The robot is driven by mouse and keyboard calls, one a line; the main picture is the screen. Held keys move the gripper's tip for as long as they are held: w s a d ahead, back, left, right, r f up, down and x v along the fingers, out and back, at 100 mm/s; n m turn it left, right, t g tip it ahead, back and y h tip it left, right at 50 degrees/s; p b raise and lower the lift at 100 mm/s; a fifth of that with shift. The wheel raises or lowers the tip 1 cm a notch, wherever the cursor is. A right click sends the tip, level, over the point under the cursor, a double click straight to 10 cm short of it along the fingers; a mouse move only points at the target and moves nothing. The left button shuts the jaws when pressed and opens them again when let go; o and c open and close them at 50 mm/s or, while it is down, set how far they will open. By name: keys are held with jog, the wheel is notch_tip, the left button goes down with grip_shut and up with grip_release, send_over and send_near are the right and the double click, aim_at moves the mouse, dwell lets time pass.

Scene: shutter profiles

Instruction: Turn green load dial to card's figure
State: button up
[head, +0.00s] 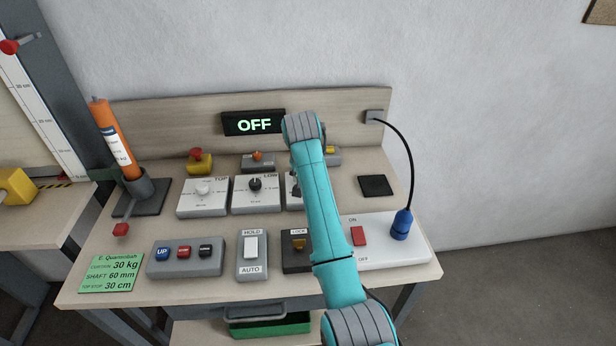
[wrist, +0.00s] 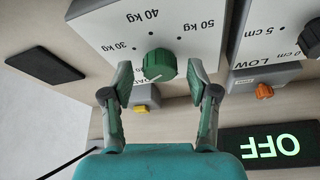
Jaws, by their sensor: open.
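The green load dial (wrist: 160,64) sits on a white-faced box with 30 kg, 40 kg and 50 kg marks, seen upside down in the wrist view. A small pale mark shows on the dial's edge on the side away from the 40 kg label; I cannot tell its exact reading. My gripper (wrist: 157,75) is open, with one finger on each side of the dial and gaps between. In the head view my arm hides the dial and most of its box. The green card (head: 112,273) at the table's front left reads curtain 30 kg, shaft 60 mm, top stop 30 cm.
The LOW dial box (head: 256,194) and TOP dial box (head: 203,197) stand left of the load box. The display (head: 254,123) reads OFF. In front are a lock box (head: 297,262), HOLD/AUTO switch (head: 251,246) and ON/OFF panel (head: 390,252) with a blue plug (head: 401,226).

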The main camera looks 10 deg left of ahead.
jog(key=v, duration=1.2)
jog(key=shift+f, duration=0.1)
